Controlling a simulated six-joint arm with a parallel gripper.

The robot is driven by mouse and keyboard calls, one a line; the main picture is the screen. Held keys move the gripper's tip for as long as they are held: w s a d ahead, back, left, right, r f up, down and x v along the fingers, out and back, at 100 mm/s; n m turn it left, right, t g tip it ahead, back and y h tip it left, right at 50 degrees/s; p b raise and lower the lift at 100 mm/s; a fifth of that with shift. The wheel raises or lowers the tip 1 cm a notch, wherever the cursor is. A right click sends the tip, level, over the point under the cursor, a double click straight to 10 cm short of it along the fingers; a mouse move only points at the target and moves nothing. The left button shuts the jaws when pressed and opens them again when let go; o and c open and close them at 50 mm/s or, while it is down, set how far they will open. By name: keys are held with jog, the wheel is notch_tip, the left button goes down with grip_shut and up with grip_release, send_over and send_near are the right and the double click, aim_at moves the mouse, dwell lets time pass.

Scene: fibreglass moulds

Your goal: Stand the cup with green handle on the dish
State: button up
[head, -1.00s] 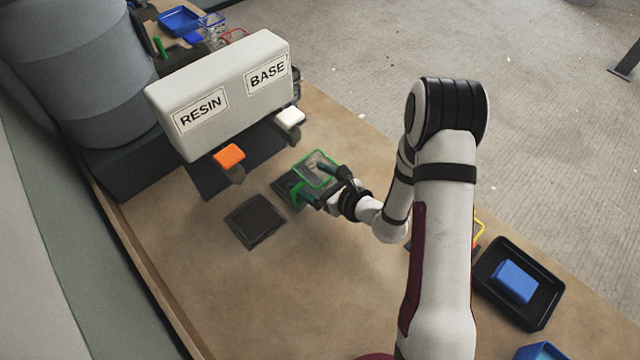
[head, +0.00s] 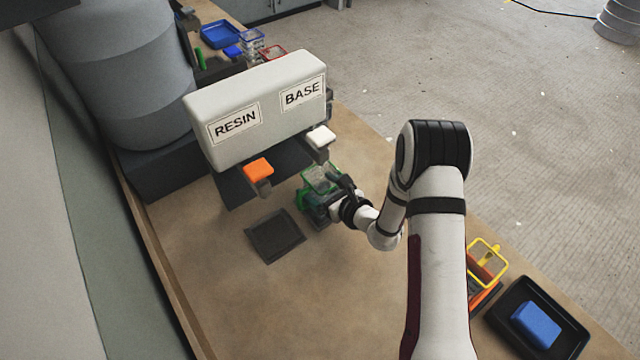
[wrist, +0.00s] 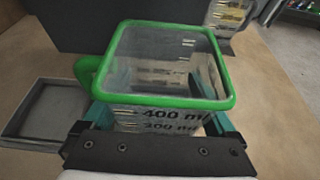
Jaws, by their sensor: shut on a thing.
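The cup is a clear, square measuring cup with a green rim and green handle (head: 320,178). A dark, shallow square dish (head: 275,236) lies empty on the table, left of and nearer than the cup. It also shows at the left of the wrist view (wrist: 45,112). The cup's underside is hidden.
The RESIN and BASE dispenser (head: 255,105), with an orange lever (head: 258,168) and a white lever (head: 321,137), stands just behind the cup. A black tray with a blue block (head: 535,324) and a yellow-rimmed cup (head: 487,262) are at the right. Table left of the dish is clear.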

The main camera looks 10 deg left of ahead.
jog(key=shift+f, duration=0.3)
dwell(0.5)
jog(key=o, duration=1)
